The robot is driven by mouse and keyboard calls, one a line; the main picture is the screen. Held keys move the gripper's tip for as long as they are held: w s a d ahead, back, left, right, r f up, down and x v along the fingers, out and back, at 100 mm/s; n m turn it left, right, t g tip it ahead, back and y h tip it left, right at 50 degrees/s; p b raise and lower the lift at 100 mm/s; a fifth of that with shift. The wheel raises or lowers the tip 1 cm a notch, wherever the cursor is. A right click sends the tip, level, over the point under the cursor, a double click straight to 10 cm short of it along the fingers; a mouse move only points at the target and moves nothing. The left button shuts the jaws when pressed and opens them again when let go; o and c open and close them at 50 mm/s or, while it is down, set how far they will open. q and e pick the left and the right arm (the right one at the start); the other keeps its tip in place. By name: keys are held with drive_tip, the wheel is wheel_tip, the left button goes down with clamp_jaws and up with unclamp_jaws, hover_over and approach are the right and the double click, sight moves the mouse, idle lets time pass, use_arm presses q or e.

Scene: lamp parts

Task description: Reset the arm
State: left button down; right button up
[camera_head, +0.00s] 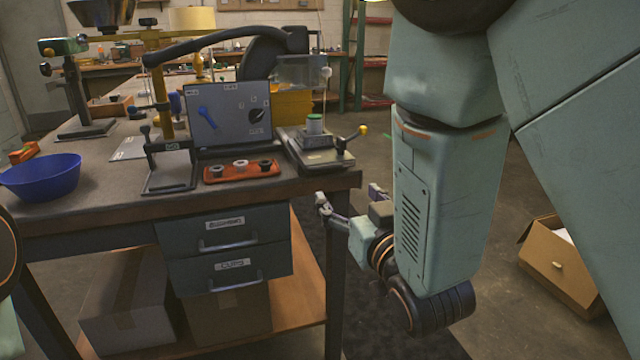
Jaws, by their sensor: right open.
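My right arm (445,190) comes down from the upper right, a large pale green limb with a dark wrist joint. My right gripper (348,204) is at its end, pointing left, beside the right front corner of the workbench and about level with the bench edge or a little below it. Its fingers are apart and I see nothing between them. Whether it touches the bench leg I cannot tell. My left gripper is out of the picture; only a dark rounded piece shows at the left edge.
The workbench (110,208) carries a blue bowl (42,178), a red tray (241,172) with small round parts, a grey panel (228,118), a metal fixture (318,150) and lamp arms. Two drawers (228,252) are closed. A cardboard box (560,262) stands on the floor at right.

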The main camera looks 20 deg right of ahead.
sight(327, 169)
drive_tip(key=w, duration=1.2)
drive_tip(key=shift+a, duration=0.15)
